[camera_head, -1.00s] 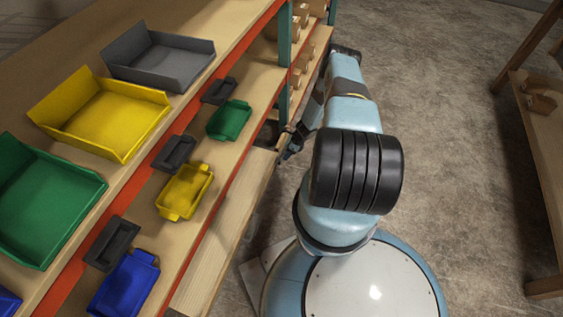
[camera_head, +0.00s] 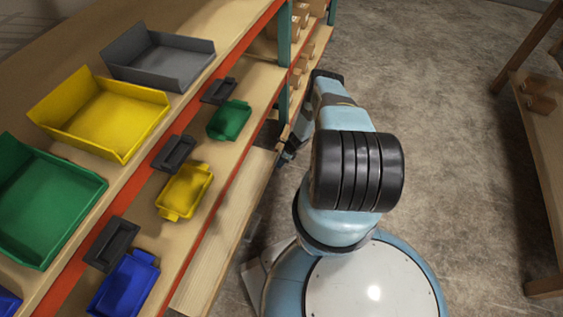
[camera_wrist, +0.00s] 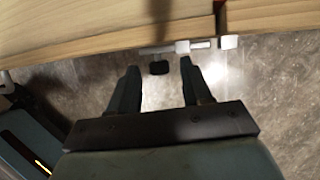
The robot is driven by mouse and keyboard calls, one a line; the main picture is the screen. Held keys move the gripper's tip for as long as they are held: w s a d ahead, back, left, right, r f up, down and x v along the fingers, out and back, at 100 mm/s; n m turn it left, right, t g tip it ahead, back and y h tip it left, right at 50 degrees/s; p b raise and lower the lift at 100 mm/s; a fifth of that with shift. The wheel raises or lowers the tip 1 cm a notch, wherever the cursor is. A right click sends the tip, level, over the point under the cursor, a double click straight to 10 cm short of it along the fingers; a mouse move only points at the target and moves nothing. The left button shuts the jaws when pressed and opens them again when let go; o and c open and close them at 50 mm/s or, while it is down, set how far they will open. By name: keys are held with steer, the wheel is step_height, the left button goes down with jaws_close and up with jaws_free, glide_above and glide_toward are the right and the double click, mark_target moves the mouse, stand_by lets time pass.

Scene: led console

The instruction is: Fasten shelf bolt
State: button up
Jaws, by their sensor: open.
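A shelf bolt shows in the wrist view as a thin pale bar (camera_wrist: 203,45) along the underside edge of a wooden shelf board. A white bracket (camera_wrist: 182,46) sits on the bar, and a black knob (camera_wrist: 159,68) hangs below it. A second white bracket (camera_wrist: 229,42) sits to the right, past the seam between two boards. The bar's right end appears just short of it. My gripper (camera_wrist: 160,66) is open, with the black knob showing between its fingertips. I cannot tell the depth between them. In the head view my gripper (camera_head: 287,152) is by the shelf edge, partly hidden.
The shelf rack on the left holds a grey bin (camera_head: 160,62), a yellow bin (camera_head: 105,115), a green bin (camera_head: 45,205) and several small trays. A teal post (camera_head: 284,75) stands beyond. Open concrete floor (camera_head: 450,130) lies right, before another wooden rack (camera_head: 545,150).

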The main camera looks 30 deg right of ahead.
jaws_close()
stand_by(0.5)
steer(key=shift+w+d, duration=0.85)
steer(key=shift+w, duration=0.3)
jaws_free()
steer(key=shift+d, duration=0.15)
steer(key=shift+s+d+r, duration=0.1)
